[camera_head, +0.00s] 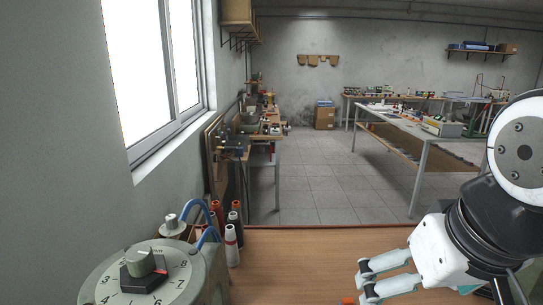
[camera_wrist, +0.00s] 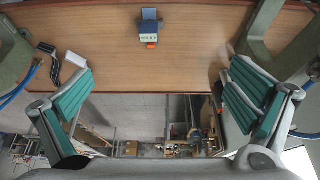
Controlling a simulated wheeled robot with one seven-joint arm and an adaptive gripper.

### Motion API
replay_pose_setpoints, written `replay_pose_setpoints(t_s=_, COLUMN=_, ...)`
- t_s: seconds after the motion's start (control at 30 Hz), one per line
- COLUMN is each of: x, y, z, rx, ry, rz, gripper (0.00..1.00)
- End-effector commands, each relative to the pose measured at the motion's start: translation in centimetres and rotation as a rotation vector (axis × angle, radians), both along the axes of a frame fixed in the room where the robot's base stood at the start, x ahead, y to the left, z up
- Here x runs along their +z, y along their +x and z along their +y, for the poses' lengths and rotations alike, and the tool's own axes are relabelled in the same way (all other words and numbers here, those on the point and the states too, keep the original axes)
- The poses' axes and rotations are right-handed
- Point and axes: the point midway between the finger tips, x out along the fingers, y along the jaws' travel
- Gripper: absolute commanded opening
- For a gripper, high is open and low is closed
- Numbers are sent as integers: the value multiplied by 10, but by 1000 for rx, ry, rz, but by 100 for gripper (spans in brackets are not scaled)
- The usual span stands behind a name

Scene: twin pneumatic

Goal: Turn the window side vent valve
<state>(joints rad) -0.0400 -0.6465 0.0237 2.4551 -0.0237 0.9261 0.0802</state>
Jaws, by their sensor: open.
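A grey-green unit (camera_head: 205,275) with a round numbered dial (camera_head: 110,285) and a dark-based knob (camera_head: 140,262) stands at the lower left in the head view, on the window side. Behind the dial a small silver knob (camera_head: 171,220) sits on a tan base beside a blue hose (camera_head: 210,233). I cannot tell for sure which knob is the vent valve. My gripper (camera_head: 367,280) is over the wooden table, well right of the unit. In the wrist view my gripper (camera_wrist: 160,80) is open and empty, with green pads wide apart.
Thread cones (camera_head: 232,240) stand right behind the unit. A small blue device (camera_wrist: 149,28) is on the table (camera_head: 290,262). Green machine bodies (camera_wrist: 283,35) edge both sides of the wrist view. The table between unit and gripper is clear.

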Motion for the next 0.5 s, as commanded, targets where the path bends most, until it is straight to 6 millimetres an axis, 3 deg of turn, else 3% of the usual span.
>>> replay_pose_setpoints(t_s=0.17, x=4, y=-10, z=-9, rx=6, ry=5, rz=-69, gripper=100)
replay_pose_setpoints(t_s=0.27, x=4, y=-12, z=-10, rx=7, ry=5, rz=-81, gripper=82)
replay_pose_setpoints(t_s=0.4, x=-2, y=-5, z=-12, rx=2, ry=0, rz=-64, gripper=50)
replay_pose_setpoints(t_s=0.5, x=-12, y=5, z=-13, rx=-10, ry=-8, rz=-36, gripper=48)
